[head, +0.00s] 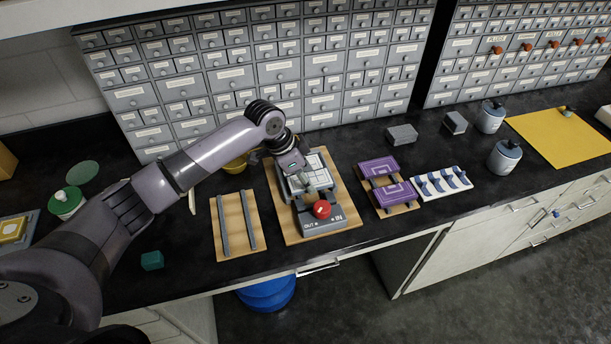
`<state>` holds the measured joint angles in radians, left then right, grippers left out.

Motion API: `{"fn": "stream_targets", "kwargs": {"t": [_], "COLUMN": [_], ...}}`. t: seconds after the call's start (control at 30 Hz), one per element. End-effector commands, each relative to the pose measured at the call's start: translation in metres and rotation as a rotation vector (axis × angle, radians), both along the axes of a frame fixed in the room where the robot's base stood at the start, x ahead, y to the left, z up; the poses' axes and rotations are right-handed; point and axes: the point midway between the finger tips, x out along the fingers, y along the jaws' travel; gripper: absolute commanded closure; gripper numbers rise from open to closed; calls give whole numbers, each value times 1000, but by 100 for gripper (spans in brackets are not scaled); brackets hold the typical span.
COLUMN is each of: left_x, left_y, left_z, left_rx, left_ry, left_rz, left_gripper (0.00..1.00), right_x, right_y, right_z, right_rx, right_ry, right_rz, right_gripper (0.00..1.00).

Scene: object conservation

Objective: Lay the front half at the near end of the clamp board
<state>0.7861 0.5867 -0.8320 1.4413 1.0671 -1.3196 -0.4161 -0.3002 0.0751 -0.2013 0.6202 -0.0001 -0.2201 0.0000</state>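My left gripper (306,178) reaches in from the left and points down over the middle wooden board (284,215). It is above or at a pale gridded piece there; contact and finger opening are too small to tell. On that board's near end sits a grey block (331,220) with a red knob (321,209) and the marks OUT and IN. To its right, two purple pieces (379,167) with pale outlines lie one behind the other on a wooden board with dark rails. I cannot tell which piece is the front half. My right gripper is out of view.
A board with two bare dark rails (249,219) lies left of the middle board. A white rack with blue holders (442,183) stands right of the purple pieces. Grey blocks (402,135), jars (504,157) and a yellow mat (563,140) are farther right. Drawer cabinets line the back.

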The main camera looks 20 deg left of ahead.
Motion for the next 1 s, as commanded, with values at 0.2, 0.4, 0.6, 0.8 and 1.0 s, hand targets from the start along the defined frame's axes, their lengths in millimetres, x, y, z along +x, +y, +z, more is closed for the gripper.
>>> {"fn": "stream_targets", "kwargs": {"t": [0.2,0.4,0.6,0.8,1.0], "left_x": [0,0,0,0,0], "left_y": [0,0,0,0,0], "left_z": [1,1,-1,-4,-6], "left_rx": [0,0,0,-1,-1], "left_ry": [-1,-1,-1,-1,-1], "left_rz": [0,0,0,0,0], "left_gripper": [88,88,88,88,88], "right_x": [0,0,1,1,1], "right_y": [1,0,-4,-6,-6], "right_z": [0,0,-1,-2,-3], "right_rx": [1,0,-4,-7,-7], "right_ry": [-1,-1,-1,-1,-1], "right_rz": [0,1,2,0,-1], "right_gripper": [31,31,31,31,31]}}
